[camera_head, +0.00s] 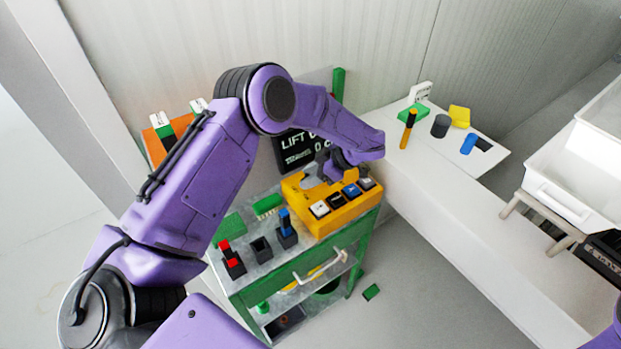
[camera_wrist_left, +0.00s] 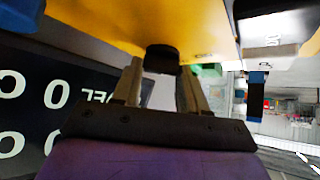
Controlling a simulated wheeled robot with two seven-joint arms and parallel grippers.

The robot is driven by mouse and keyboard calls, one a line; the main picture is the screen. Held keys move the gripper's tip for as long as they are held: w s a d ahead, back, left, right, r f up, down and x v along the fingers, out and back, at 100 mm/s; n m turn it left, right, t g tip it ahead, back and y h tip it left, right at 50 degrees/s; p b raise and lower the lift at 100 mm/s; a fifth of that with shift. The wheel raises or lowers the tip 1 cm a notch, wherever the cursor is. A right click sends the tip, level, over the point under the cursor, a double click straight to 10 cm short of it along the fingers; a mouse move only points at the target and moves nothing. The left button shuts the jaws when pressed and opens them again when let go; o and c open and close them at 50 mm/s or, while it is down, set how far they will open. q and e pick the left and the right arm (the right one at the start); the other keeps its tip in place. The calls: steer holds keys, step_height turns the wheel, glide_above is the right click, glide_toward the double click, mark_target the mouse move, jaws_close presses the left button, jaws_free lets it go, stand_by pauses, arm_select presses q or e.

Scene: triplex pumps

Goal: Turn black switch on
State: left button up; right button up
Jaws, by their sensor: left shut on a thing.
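The black switch is a short dark knob (camera_wrist_left: 162,59) on the yellow control box, seen in the left wrist view. In the head view it is hidden behind my left gripper. The yellow box (camera_head: 323,225) sits on top of the green cart and carries a row of several square buttons. My left gripper (camera_head: 325,172) reaches down to the back of the box. In the left wrist view its two fingers (camera_wrist_left: 160,80) stand on either side of the knob, shut on it. My right gripper is not in view.
A black display (camera_head: 295,150) stands behind the box. Red and blue switch blocks (camera_head: 286,230) and a green brush-like block (camera_head: 268,204) share the green cart top (camera_head: 262,265). A white counter (camera_head: 450,215) to the right holds several coloured pieces.

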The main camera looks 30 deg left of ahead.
arm_select(q)
steer(key=shift+f+n+g+h+b, duration=0.3)
steer(key=shift+n+g+h+b, duration=0.25)
steer(key=shift+n+g, duration=0.5)
steer(key=shift+n, duration=0.35)
steer(key=o, duration=0.9)
steer(key=shift+o, duration=0.8)
steer(key=shift+a+r, duration=0.1)
steer(key=shift+w+a+r, duration=0.1)
steer(key=shift+w+r, duration=0.05)
